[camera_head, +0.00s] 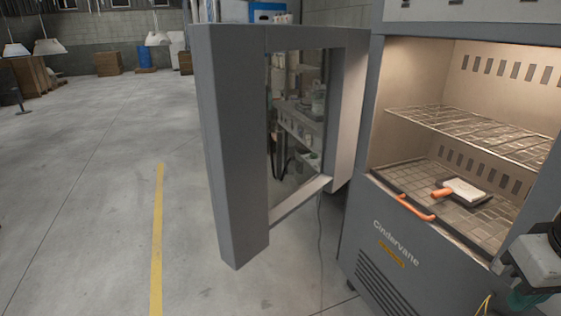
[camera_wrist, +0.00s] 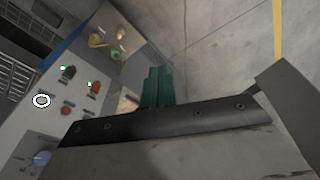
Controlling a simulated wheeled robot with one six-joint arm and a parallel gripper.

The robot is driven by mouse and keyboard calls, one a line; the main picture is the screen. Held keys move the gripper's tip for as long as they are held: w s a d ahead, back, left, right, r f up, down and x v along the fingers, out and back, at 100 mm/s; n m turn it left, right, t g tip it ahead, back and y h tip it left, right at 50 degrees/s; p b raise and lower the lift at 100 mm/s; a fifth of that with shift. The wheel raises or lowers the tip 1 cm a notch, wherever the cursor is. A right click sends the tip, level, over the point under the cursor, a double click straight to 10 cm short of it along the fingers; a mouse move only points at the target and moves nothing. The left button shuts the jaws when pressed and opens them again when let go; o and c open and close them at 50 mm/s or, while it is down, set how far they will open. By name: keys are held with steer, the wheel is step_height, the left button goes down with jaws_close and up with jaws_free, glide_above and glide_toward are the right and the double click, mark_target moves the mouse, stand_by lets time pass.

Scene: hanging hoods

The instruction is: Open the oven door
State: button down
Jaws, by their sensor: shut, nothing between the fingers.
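The grey oven door (camera_head: 236,150) stands swung wide open to the left of the oven (camera_head: 385,240), with a window in its middle. The oven's lit inside shows a wire rack (camera_head: 480,133) and a tiled floor. My gripper (camera_head: 526,297) shows only partly at the lower right edge of the head view, in front of the oven's right side and apart from the door. In the wrist view its teal fingers (camera_wrist: 157,87) are together and empty. A dark bolted strip (camera_wrist: 180,120) and a grey surface cover the lower part of that view; I cannot tell what they belong to.
An orange-handled tool (camera_head: 462,191) lies in the oven, and an orange bar (camera_head: 416,208) is at its front edge. A control panel (camera_wrist: 75,85) with buttons and lights is left in the wrist view. Concrete floor left of the door is clear, with a yellow line (camera_head: 157,240).

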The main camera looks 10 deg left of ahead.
steer(key=w+a+n+t+y, duration=0.1)
steer(key=w+a+n+t, duration=0.25)
steer(key=w, duration=0.35)
steer(key=w+a+f+n+t+y, duration=0.1)
steer(key=w+a+n+t, duration=0.15)
steer(key=w+n, duration=0.35)
steer(key=w+a+n+t+y, duration=0.1)
steer(key=w+a+n+t, duration=0.2)
steer(key=w, duration=0.4)
steer(key=n+g+y, duration=0.2)
steer(key=n+y, duration=1.1)
steer(key=n, duration=0.3)
glide_toward(242, 167)
steer(key=x, duration=0.7)
steer(key=shift+s, duration=0.1)
steer(key=shift+r, duration=0.1)
steer(key=shift+a, duration=0.1)
